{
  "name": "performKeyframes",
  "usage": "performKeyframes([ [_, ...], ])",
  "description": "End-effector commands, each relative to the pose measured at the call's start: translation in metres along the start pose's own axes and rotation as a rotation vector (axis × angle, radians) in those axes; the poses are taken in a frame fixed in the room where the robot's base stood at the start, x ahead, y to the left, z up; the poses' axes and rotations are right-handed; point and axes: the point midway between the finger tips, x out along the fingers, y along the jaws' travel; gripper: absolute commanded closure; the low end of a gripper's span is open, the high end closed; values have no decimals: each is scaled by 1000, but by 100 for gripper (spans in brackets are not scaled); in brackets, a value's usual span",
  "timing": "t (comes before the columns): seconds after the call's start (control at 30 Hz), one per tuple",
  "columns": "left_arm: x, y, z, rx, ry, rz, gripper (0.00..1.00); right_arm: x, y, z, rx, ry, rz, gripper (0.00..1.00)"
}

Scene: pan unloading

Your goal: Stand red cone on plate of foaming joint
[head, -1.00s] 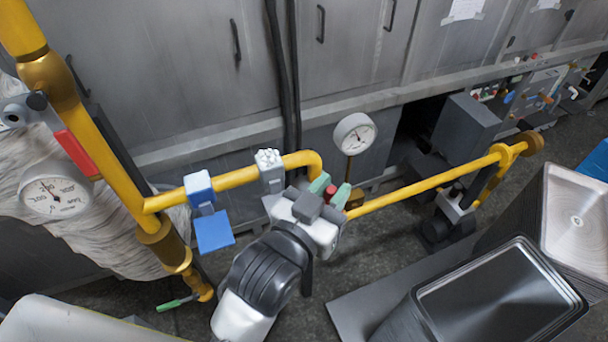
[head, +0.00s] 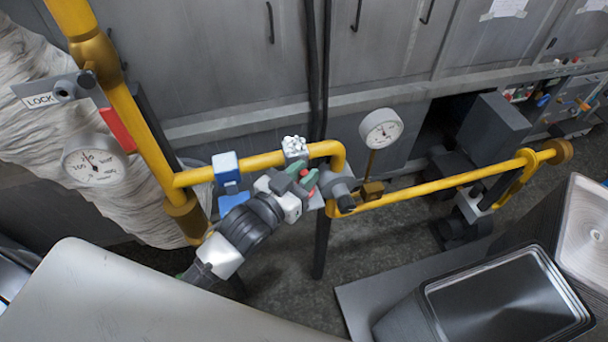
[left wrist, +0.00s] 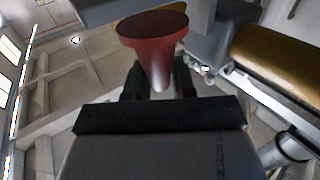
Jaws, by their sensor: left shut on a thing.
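The red cone (left wrist: 153,50) is between my left gripper's fingers in the left wrist view, its wide flat end away from the palm. My left gripper (head: 303,174) is shut on the cone, which shows as a small red patch between the greenish fingertips. The foaming joint (head: 294,147) is a grey block topped with white bubbles on the yellow pipe. The gripper is just below it in the picture; I cannot tell whether they touch. The joint's plate is mostly hidden by the gripper. My right gripper is not in view.
A blue joint (head: 226,168) with a blue plate sits left on the same pipe. A gauge (head: 381,129) stands to the right, and another gauge (head: 95,164) is at left. A metal pan (head: 508,300) is at lower right. Yellow pipe (head: 445,183) runs right.

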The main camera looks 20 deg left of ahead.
Motion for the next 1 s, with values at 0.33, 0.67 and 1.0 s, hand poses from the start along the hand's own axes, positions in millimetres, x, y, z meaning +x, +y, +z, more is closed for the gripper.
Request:
performKeyframes([
  [0.33, 0, 1, 16, 0, 1, 0, 98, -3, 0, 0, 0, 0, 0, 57],
  [0.67, 0, 1, 18, 1, 0, 0, 49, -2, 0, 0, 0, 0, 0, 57],
  [1.0, -1, 1, 14, 1, 1, 0, 49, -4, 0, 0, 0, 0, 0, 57],
])
